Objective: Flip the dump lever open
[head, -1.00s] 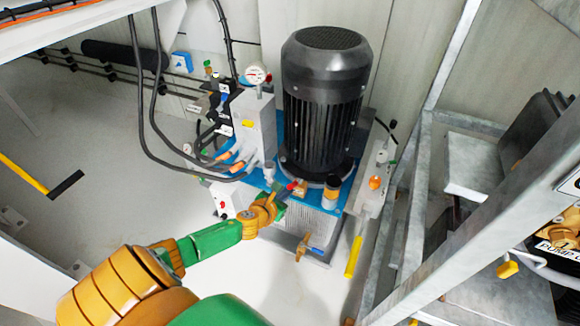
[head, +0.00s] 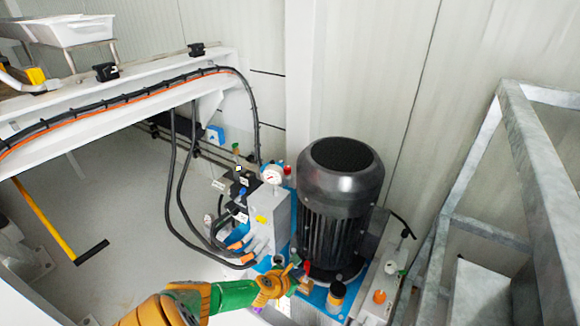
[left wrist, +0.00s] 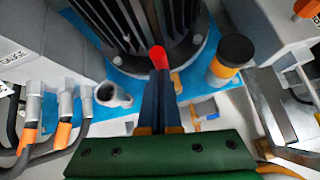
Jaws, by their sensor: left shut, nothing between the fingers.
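The red-tipped lever (head: 307,267), which I take to be the dump lever, stands low on the pump unit in front of the black motor. Its red tip also shows in the left wrist view (left wrist: 158,56), just beyond my fingertips. My left gripper (head: 291,270) is at the lever, with its dark blue fingers (left wrist: 160,78) together and nothing held between them. I cannot tell whether the fingers touch the lever. The lower part of the lever is hidden behind the fingers. My right gripper is not in view.
The black motor (head: 340,195) rises close behind the lever. A black-capped filler (head: 336,294) stands to the right. A gauge (head: 272,174) and hoses (head: 180,190) are to the left. A grey metal frame (head: 540,180) stands at the right.

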